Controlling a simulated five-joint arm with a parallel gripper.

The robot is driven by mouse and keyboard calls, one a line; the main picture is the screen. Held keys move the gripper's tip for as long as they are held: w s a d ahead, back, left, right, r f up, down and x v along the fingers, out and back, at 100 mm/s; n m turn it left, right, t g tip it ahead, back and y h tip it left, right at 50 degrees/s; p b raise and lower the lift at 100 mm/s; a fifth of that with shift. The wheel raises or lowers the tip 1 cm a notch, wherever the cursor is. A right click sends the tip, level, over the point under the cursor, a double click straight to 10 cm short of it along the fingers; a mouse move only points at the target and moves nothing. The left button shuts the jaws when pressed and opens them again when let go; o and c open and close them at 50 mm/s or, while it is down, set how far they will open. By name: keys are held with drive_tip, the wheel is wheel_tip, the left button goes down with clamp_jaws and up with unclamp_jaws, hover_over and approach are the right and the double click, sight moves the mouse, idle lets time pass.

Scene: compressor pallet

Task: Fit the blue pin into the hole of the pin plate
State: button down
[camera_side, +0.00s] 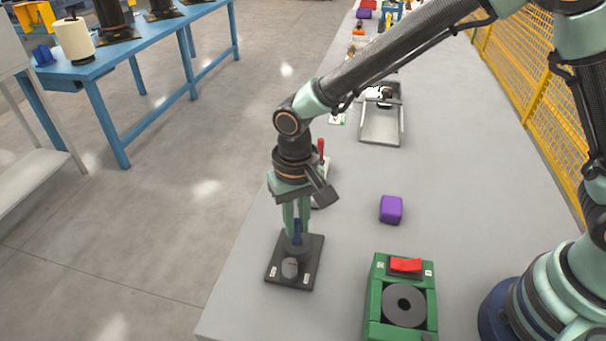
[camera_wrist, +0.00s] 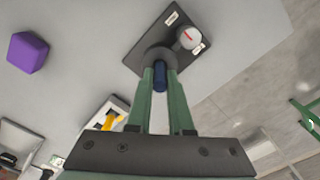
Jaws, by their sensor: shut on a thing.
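The dark pin plate (camera_side: 311,263) lies flat near the table's left edge. In the wrist view the plate (camera_wrist: 147,61) is at the top, with a dark round collar (camera_wrist: 154,52) and a pale round dial with a red mark (camera_wrist: 190,38). My gripper (camera_side: 297,232) points down over the collar and is shut on the blue pin (camera_side: 297,238). In the wrist view the pin (camera_wrist: 160,78) sits between my two green fingers, its far end at the collar. The hole is hidden, and I cannot tell how deep the pin sits in it.
A purple block (camera_side: 391,209) stands on the table to the right. A green device (camera_side: 375,300) with a red switch and dark disc is at the front right. A grey tray (camera_side: 381,138) lies farther back. The table between the plate and the purple block is clear.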

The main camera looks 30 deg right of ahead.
drive_tip(key=c, duration=0.8)
unclamp_jaws()
wheel_tip(320, 180, up, 12)
drive_tip(key=shift+s+d+r+n+t, duration=0.2)
drive_tip(key=shift+s+d+r+t, duration=0.85)
drive_tip(key=shift+d, duration=2.9)
drive_tip(key=shift+s+d+r+n+t, duration=0.2)
drive_tip(key=shift+s+d+r+t, duration=0.85)
drive_tip(key=shift+d, duration=2.9)
drive_tip(key=shift+s+d+r+n+t, duration=0.2)
drive_tip(key=shift+s+d+r+t, duration=0.85)
drive_tip(key=shift+d, duration=2.9)
drive_tip(key=shift+s+r+g, duration=0.25)
drive_tip(key=shift+s+g, duration=0.1)
drive_tip(key=shift+s, duration=0.15)
